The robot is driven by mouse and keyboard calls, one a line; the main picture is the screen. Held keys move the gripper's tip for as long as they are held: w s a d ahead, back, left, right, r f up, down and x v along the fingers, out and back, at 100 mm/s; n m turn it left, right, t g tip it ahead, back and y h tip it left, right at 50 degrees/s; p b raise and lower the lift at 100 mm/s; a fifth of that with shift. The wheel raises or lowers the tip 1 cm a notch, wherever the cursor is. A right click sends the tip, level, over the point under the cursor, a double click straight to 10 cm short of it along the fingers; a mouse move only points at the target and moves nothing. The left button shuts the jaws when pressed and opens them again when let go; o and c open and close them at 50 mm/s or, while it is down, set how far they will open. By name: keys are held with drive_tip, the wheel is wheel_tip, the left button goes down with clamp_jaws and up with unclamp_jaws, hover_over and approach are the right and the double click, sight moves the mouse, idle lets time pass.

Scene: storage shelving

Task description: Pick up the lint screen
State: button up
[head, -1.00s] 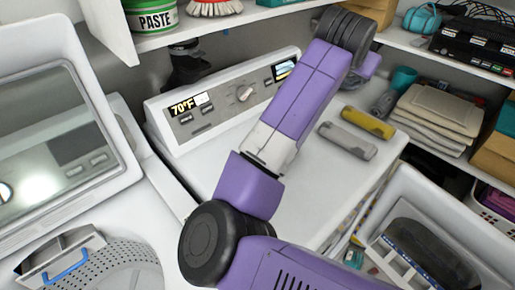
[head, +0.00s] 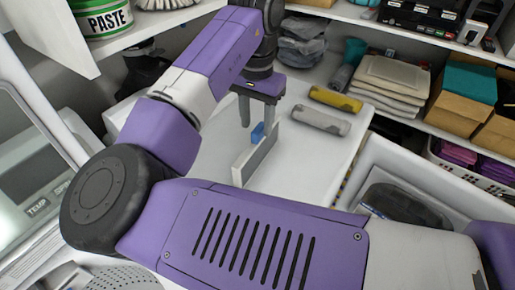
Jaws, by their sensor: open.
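The lint screen (head: 254,160) is a pale grey panel with a small blue handle (head: 257,134). In the head view it stands on edge over the white appliance top, just left of the middle. My gripper (head: 257,125) is open and points down. Its two dark fingers show on either side of the blue handle, close to it. I cannot tell whether they touch it. The screen's lower front part is close to my purple arm link in the picture.
A yellow roll-like item (head: 335,98) and a grey one (head: 320,121) lie on the appliance top to the right. Folded cloths (head: 393,80) and brown boxes (head: 465,105) fill the shelf behind. Bare top shows around the screen.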

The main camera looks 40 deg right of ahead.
sight(257, 140)
drive_tip(key=shift+s+a+f+p, duration=0.1)
drive_tip(key=shift+f+p, duration=0.2)
drive_tip(key=shift+f, duration=1.15)
drive_tip(key=shift+s+f+p, duration=0.1)
drive_tip(key=shift+f+p, duration=0.2)
drive_tip(key=shift+f, duration=1.15)
drive_tip(key=shift+c, duration=0.4)
clamp_jaws()
